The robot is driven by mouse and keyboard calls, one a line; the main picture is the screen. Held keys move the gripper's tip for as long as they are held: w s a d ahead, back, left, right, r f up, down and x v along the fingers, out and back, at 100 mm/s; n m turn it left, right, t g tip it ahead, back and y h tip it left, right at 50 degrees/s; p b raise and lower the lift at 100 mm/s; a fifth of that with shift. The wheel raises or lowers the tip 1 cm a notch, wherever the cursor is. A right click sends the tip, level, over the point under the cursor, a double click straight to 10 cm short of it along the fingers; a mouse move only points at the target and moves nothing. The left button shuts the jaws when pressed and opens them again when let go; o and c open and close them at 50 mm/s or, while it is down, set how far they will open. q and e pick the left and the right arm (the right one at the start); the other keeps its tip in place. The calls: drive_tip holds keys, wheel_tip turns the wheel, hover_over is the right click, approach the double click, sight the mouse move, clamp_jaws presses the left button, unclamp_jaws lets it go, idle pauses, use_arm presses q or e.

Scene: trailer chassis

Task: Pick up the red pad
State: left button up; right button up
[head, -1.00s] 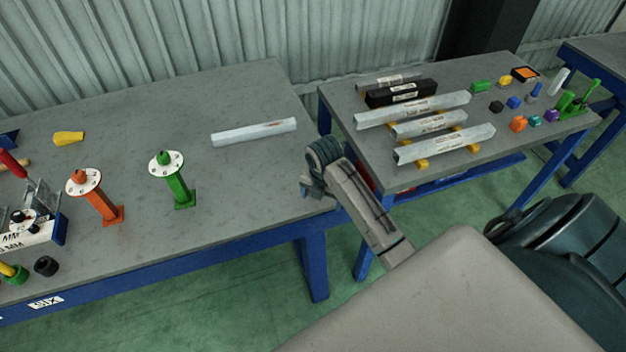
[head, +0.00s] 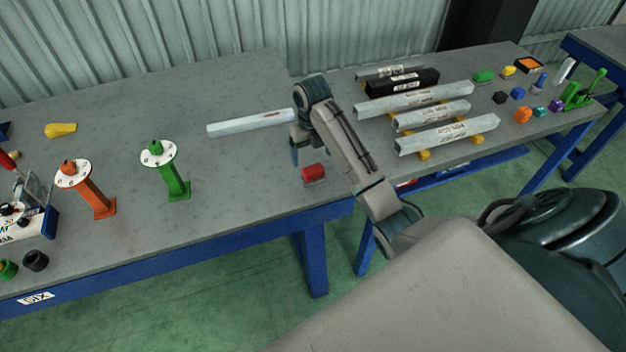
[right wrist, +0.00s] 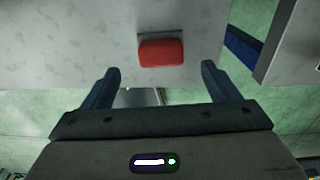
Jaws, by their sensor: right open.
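The red pad (head: 313,173) lies on the grey top of the left table (head: 240,200), near its right front corner. It also shows in the right wrist view (right wrist: 161,52), at the top middle, ahead of the fingertips and between their lines. My right gripper (right wrist: 160,72) is open and empty, its two dark fingers apart. In the head view my right gripper (head: 296,155) is just left of and behind the pad, its fingers partly hidden. Whether it touches anything is not clear. My left gripper is not in view.
A pale metal bar (head: 250,123) lies behind the pad. A green stand (head: 172,175) and an orange stand (head: 95,195) are to the left. The right table (head: 440,170) holds several bars and small coloured parts. The tabletop between green stand and pad is clear.

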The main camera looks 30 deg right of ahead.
sight(313, 168)
drive_tip(key=shift+f+b, duration=0.35)
drive_tip(key=shift+f, duration=0.8)
wheel_tip(313, 168, down, 3)
drive_tip(key=shift+s+f+p, duration=0.15)
drive_tip(key=shift+f+p, duration=0.05)
drive_tip(key=shift+p, duration=0.45)
drive_tip(key=shift+f, duration=0.55)
drive_tip(key=c, duration=1.1)
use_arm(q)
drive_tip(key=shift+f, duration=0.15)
use_arm(e)
drive_tip(key=shift+c, duration=0.2)
drive_tip(key=shift+r, duration=0.15)
